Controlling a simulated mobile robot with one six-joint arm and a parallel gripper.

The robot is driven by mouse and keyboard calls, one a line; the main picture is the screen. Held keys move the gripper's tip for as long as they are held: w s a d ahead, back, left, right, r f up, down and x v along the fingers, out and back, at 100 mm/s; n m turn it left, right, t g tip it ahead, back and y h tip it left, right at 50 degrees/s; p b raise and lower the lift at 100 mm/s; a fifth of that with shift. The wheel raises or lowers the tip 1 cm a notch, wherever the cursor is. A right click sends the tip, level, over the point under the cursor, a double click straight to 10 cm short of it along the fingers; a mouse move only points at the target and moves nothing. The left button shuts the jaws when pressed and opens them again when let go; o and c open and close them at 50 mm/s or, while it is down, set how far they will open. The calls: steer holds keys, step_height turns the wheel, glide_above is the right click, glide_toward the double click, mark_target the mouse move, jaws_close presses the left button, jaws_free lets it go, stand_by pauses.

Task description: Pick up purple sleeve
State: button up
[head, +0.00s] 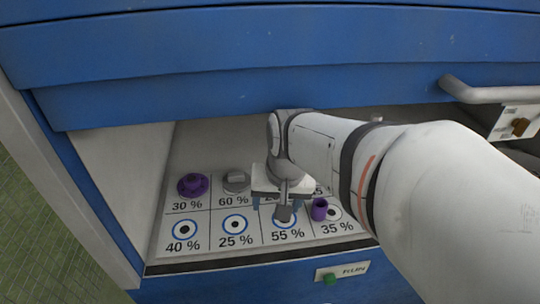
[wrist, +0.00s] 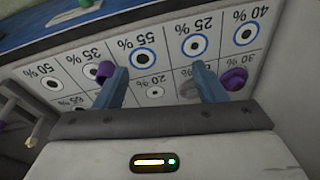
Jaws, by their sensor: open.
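A purple sleeve (head: 319,209), a small upright hollow cylinder, stands at the left part of the 35 % field on the white board, partly over its ring mark. In the wrist view the sleeve (wrist: 104,71) is next to my left finger, which hides part of it. My gripper (head: 283,206) is open and empty above the 55 % field, just left of the sleeve in the head view. In the wrist view the gap of my gripper (wrist: 160,70) shows only bare board between the two blue fingers.
A purple flanged part (head: 193,185) sits on the 30 % field and a grey round part (head: 236,181) on the 60 % field. The board (head: 160,247) lies in a blue drawer under a low blue front (head: 250,90). The 40 % and 25 % fields are clear.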

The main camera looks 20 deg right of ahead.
steer(key=shift+o, duration=0.2)
steer(key=w+d+f+m+b, duration=0.2)
steer(key=w+d+f+m, duration=0.1)
steer(key=f+m, duration=0.2)
steer(key=shift+d+f+m+b, duration=0.2)
steer(key=shift+f+m+b, duration=0.15)
steer(key=shift+m, duration=0.05)
steer(key=m+y+b, duration=0.1)
steer(key=m+b, duration=0.1)
steer(key=m, duration=1.7)
glide_toward(318, 206)
steer(key=a+f, duration=0.1)
steer(key=shift+m, duration=0.3)
steer(key=b+x, duration=0.1)
steer(key=x, duration=0.7)
steer(key=shift+s+b, duration=0.2)
steer(key=shift+b, duration=0.1)
steer(key=shift+c, duration=0.2)
steer(key=shift+r, duration=0.1)
steer(key=c, duration=1.2)
